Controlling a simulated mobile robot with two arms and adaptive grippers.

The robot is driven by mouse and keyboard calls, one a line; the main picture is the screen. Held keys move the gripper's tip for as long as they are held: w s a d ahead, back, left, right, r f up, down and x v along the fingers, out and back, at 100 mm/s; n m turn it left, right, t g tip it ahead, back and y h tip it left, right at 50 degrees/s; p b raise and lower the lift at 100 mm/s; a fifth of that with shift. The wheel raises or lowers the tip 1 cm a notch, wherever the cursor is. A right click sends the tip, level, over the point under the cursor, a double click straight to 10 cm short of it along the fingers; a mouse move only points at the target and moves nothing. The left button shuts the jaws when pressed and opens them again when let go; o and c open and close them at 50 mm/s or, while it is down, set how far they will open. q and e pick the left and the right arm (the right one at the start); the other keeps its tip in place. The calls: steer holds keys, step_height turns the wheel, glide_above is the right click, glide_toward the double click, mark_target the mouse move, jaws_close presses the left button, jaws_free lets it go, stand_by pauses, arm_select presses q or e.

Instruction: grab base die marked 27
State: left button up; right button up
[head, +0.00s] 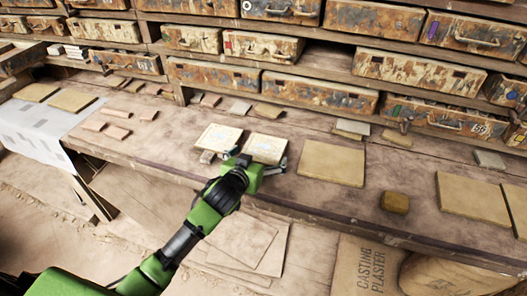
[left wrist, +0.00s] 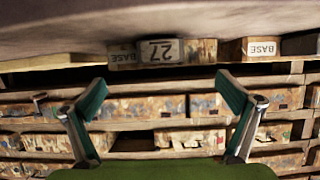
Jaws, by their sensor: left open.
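A worn block with a label 27 (left wrist: 160,51) shows in the left wrist view, near the top centre, with the number upside down. A BASE label is beside the number. A second block marked BASE (left wrist: 262,48) is to its right. In the head view two pale-topped blocks, one left (head: 218,137) and one right (head: 265,147), lie by the bench's front edge; their numbers cannot be read there. My left gripper (head: 244,162) is open and empty at their near side. In the wrist view its fingers (left wrist: 160,85) stand apart below the 27 block. My right gripper is not in view.
The wooden bench (head: 200,185) carries flat tan tiles (head: 332,163) to the right and small loose tiles (head: 117,131) to the left. A yellowish block (head: 395,202) sits at the front right. Rows of worn drawers (head: 320,93) stand behind.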

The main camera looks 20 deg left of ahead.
mark_target(264, 149)
arm_select(q)
steer(key=shift+p+x, duration=0.6)
steer(key=shift+x, duration=2.4)
steer(key=shift+s+a+f, duration=0.1)
steer(key=shift+a+f, duration=0.05)
steer(key=shift+f, duration=0.05)
steer(key=c, duration=1.5)
steer(key=shift+o, duration=0.2)
steer(key=shift+r, duration=0.15)
